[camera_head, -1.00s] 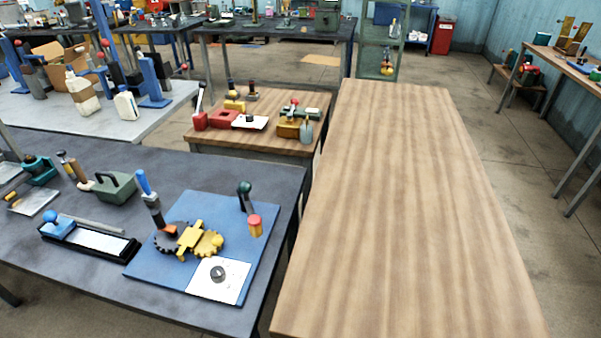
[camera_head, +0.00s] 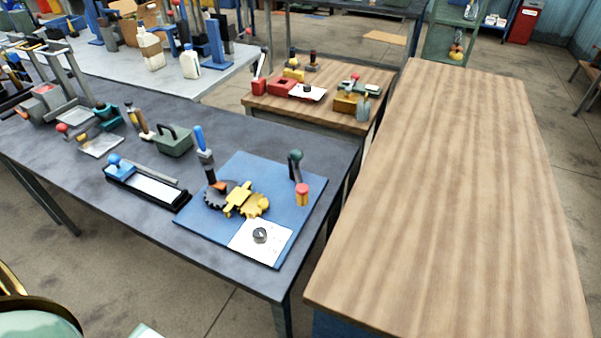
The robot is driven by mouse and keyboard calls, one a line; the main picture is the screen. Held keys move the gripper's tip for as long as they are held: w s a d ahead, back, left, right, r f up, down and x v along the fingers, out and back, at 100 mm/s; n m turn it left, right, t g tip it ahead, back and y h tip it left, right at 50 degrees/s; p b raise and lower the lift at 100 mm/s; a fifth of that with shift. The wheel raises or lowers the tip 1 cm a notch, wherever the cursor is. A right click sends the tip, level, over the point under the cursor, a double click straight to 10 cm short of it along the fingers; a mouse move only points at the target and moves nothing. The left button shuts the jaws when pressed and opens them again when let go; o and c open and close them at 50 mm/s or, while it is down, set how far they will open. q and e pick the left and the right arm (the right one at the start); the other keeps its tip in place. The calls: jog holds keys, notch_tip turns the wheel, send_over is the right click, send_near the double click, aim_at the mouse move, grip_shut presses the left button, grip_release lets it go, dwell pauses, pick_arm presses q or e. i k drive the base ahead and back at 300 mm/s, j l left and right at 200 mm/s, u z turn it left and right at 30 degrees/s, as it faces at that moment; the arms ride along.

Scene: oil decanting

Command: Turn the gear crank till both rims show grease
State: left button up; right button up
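The gear set lies on a blue board (camera_head: 305,205) at the front right of the dark table. It has a dark gear (camera_head: 214,196) meshed beside a yellow gear (camera_head: 258,205), with a yellow bridge piece (camera_head: 238,197) across them. A blue-handled upright lever (camera_head: 203,150) stands behind the dark gear. A dark-green-knobbed post (camera_head: 295,165) and a red-topped yellow cylinder (camera_head: 302,195) are at the board's right. A white plate with a black knob (camera_head: 260,235) is at its front. Grease on the rims is too small to tell. Neither gripper is in view.
A blue-knobbed tray device (camera_head: 150,185) and a green box with a handle (camera_head: 172,140) stand left of the board on the dark table (camera_head: 100,215). A long bare wooden table (camera_head: 455,200) is to the right, with a gap of floor between. A small wooden table (camera_head: 345,118) is behind.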

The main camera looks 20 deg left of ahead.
aim_at(217, 193)
jog(key=j+u, duration=0.5)
jog(key=j, duration=1.3)
